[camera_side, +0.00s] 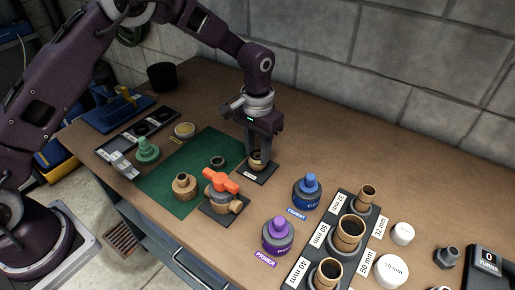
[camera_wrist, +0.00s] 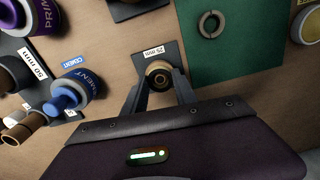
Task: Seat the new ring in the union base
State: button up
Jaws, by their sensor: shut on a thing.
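My gripper (camera_side: 257,158) points straight down over a small black plate (camera_wrist: 171,52) labelled 25 mm. Its fingers are shut on a round tan fitting (camera_wrist: 159,76) with a dark centre, at the plate; a dark ring shape shows around the centre. I cannot tell whether the fitting touches the plate. A grey ring with a gap (camera_wrist: 211,24) lies flat on the green mat (camera_wrist: 240,55); it also shows in the side view (camera_side: 217,162). A tan collared fitting (camera_side: 184,186) stands upright on the mat. Which piece is the union base is not clear.
An orange-handled valve (camera_side: 221,187) stands at the mat's front edge. Blue cement (camera_side: 307,192) and purple primer (camera_side: 277,236) stand to the right, before a rack of pipe stubs (camera_side: 348,233). A dark tray (camera_side: 124,141), green piece (camera_side: 147,150) and round tin (camera_side: 184,130) are left.

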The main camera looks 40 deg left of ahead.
jog(key=shift+f, duration=0.1)
jog(key=o, duration=1.7)
jog(key=shift+r, duration=4.05)
